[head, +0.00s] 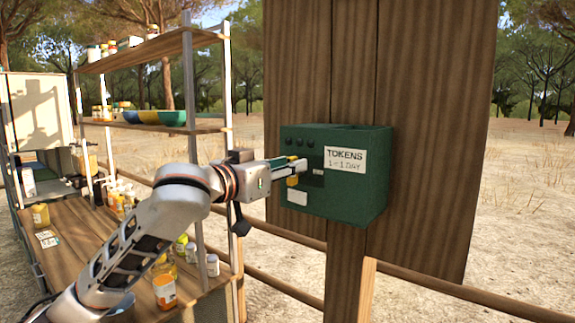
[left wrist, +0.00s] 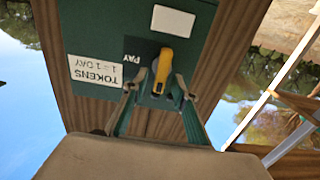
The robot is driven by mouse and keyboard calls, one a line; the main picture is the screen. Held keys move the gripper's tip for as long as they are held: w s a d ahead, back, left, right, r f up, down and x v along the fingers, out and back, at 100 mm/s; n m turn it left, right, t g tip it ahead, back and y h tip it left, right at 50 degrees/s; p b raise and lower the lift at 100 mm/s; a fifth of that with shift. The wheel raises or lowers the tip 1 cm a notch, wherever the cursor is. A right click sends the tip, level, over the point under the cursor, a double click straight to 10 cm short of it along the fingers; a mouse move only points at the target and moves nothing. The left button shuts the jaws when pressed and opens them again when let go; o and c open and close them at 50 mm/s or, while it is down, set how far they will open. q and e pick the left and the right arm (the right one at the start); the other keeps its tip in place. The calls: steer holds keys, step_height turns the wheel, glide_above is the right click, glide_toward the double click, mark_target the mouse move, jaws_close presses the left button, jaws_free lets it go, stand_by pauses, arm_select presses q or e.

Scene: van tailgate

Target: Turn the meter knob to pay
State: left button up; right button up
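The green token meter (head: 345,205) is fixed to a wooden board, with a white sign reading "TOKENS 1 = 1 DAY" (head: 345,160). Its yellow knob (head: 292,181) shows just below my left fingers, partly covered. In the left wrist view, the knob (left wrist: 163,68) shows upside down beside the word "PAY". My left gripper (head: 297,168) is at the meter's front. In the left wrist view, its fingertips (left wrist: 158,86) stand apart, one on each side of the knob, with a gap visible on the left side. My right gripper is out of view.
A wooden shelf rack (head: 160,48) with jars and a coloured bowl (head: 155,117) stands on the left, behind my left arm. A wooden tailgate surface (head: 85,235) with several jars lies below. A wooden rail (head: 450,290) runs past the post under the meter.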

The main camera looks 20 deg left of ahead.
arm_select(q)
jaws_close()
steer(key=shift+m, duration=0.3)
steer(key=shift+s+d+f+m, duration=0.1)
steer(key=shift+d+f+m, duration=0.2)
steer(key=shift+m, duration=2.65)
steer(key=shift+s+d+f+m, duration=0.1)
steer(key=shift+d+f+m, duration=0.15)
steer(key=shift+m, duration=2.75)
steer(key=shift+s+d+f+m, duration=0.1)
steer(key=shift+d+f+m, duration=0.15)
steer(key=shift+m, duration=2.7)
